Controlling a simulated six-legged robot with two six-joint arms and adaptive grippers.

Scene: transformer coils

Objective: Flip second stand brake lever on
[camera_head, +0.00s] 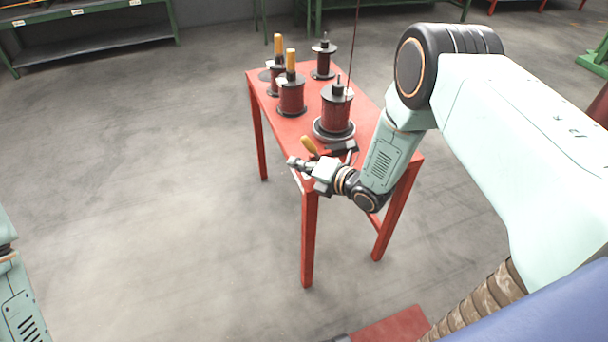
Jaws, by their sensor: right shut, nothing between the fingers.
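A red table (372,119) holds several dark red coils on stands. The nearest coil (336,112) sits on a round grey base. A yellow-orange lever handle (309,145) in front of it leans up and to the left. Two more yellow-orange handles, a middle one (291,61) and a far one (278,44), stand upright by the coils behind. I cannot tell which stand counts as second. My right gripper (292,162) is shut and empty at the table's near left edge, just below the leaning handle. Contact with it cannot be told. My left gripper is out of view.
The middle coil (291,96) and a back coil (323,62) stand farther along the table. A thin dark cable hangs above the nearest coil. Green shelving (95,42) stands at the back left. The grey floor left of the table is clear.

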